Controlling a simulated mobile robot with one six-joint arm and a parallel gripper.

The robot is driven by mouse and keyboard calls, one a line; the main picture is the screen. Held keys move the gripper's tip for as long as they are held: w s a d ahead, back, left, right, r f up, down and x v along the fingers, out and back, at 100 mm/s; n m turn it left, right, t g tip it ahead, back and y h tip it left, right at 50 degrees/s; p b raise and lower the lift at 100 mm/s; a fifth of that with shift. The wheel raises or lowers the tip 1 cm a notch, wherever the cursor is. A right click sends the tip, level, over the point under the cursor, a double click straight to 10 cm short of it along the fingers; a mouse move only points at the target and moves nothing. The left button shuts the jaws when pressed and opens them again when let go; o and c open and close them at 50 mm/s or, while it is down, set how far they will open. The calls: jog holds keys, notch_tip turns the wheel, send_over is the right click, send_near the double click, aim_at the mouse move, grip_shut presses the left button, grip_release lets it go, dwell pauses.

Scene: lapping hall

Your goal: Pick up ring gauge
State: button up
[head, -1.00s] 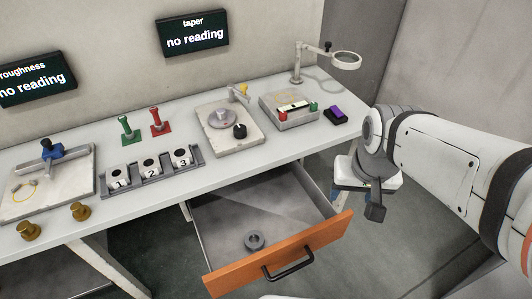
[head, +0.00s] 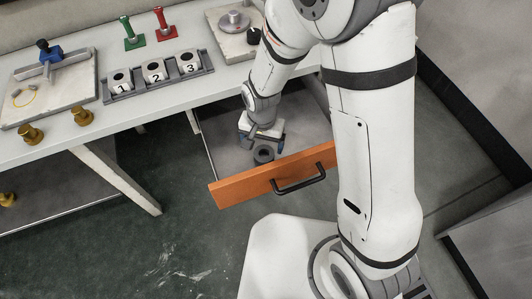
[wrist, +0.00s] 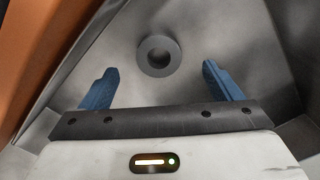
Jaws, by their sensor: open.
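The ring gauge (wrist: 159,56) is a dark grey ring lying flat on the floor of the open drawer. In the head view the ring gauge (head: 263,155) shows just below my gripper, near the drawer's front. My gripper (head: 262,145) reaches down into the drawer. In the wrist view my gripper's (wrist: 158,80) two blue fingers are spread wide and empty. The ring lies beyond the fingertips, roughly centred between them, and touches neither. The drawer (head: 270,176) has an orange front with a black handle. My arm hides part of the drawer's right side in the head view.
The bench top above the drawer holds a rack (head: 158,84) with white blocks numbered 1, 2 and 3. A green stand (head: 130,35) and a red stand (head: 164,25) are behind it. Brass knobs (head: 82,116) sit near the bench's front edge. The drawer walls surround my gripper.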

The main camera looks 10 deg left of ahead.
aim_at(264, 157)
jog(key=f, duration=0.6)
jog(key=shift+w+d+f, duration=0.1)
jog(key=shift+w+f, duration=0.05)
jog(key=shift+w, duration=0.2)
jog(key=shift+c, duration=0.2)
jog(key=c, duration=1.1)
